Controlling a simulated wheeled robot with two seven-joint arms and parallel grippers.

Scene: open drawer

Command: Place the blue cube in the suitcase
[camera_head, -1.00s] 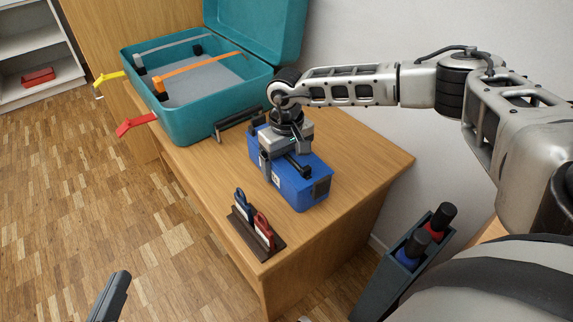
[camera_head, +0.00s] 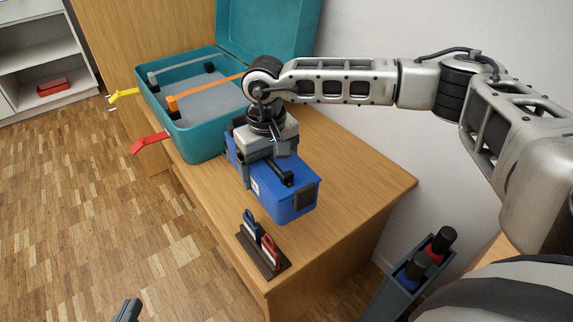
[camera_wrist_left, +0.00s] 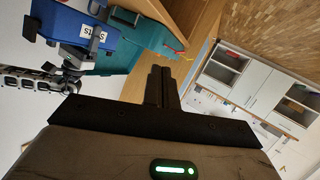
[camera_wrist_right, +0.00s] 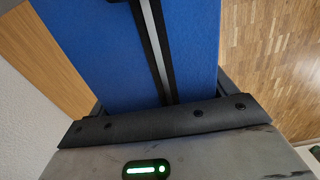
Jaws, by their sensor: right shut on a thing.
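The blue cube (camera_head: 285,203), a box with a dark handle strap, is held by my right gripper (camera_head: 266,166) from above. It fills much of the right wrist view (camera_wrist_right: 95,55) and shows with a white label in the left wrist view (camera_wrist_left: 62,22). It hangs over the desk beside the near right corner of the suitcase; its height above the desk is hard to judge. The teal suitcase (camera_head: 203,142) lies open on the desk, lid up at the back, with a grey and an orange strap across it. My left gripper (camera_head: 126,310) is low at the front left, shut and empty.
A small rack (camera_head: 262,256) with a blue and a red handled tool stands at the desk's front edge. A grey holder (camera_head: 405,285) with bottles stands at right. The right desk top is clear.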

